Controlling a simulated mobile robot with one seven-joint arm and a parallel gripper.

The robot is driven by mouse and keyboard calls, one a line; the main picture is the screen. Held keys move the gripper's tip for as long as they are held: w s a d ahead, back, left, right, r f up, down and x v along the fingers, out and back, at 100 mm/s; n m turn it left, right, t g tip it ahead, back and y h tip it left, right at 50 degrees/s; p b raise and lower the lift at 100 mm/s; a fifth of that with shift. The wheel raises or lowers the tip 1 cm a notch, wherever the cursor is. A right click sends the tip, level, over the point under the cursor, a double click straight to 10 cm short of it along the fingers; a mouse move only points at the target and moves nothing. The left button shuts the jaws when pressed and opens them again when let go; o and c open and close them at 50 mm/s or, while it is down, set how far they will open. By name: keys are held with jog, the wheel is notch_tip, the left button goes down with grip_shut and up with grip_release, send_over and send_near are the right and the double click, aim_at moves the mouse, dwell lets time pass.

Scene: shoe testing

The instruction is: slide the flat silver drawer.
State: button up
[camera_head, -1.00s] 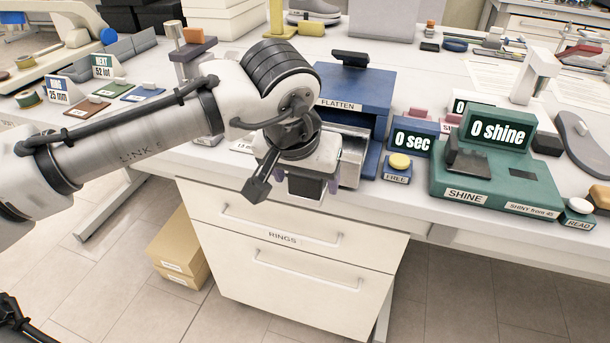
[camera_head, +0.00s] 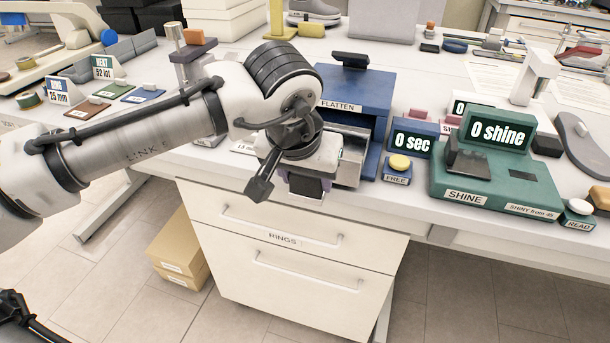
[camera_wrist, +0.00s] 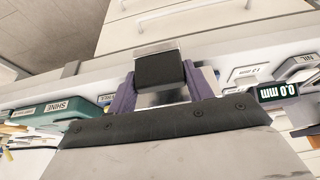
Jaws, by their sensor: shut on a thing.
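The flat silver drawer (camera_head: 349,172) sticks out of the front of the blue FLATTEN box (camera_head: 371,88). Its left part is hidden behind my wrist in the head view. My gripper (camera_head: 308,186) is at the drawer's front, over the bench's front edge, pointing down. In the wrist view my gripper (camera_wrist: 162,90) has its two purple fingers on either side of a dark block (camera_wrist: 160,70), which looks like the drawer's handle. A silver strip (camera_wrist: 157,47) shows along the block's far side.
A "0 sec" display (camera_head: 412,140) and the FREE button base (camera_head: 398,172) stand close to the right of the box. The green SHINE device (camera_head: 480,185) is farther right. White RINGS drawers (camera_head: 285,240) are below the bench edge.

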jog(key=w+d+p, duration=0.1)
jog(key=w, duration=0.3)
jog(key=w+d+p, duration=0.1)
jog(key=w+d, duration=0.1)
jog(key=w, duration=0.3)
jog(key=w+d, duration=0.1)
jog(key=w, duration=0.4)
jog(key=shift+d+p, duration=0.3)
jog(key=shift+p, duration=0.1)
jog(key=shift+w+r, duration=0.1)
jog(key=shift+r, duration=0.05)
jog(key=o, duration=1)
jog(key=shift+w, duration=0.1)
jog(key=o, duration=0.4)
jog(key=v, duration=1.3)
jog(key=shift+s+r+b, duration=0.25)
jog(key=shift+r+b, duration=0.05)
jog(key=shift+b, duration=0.05)
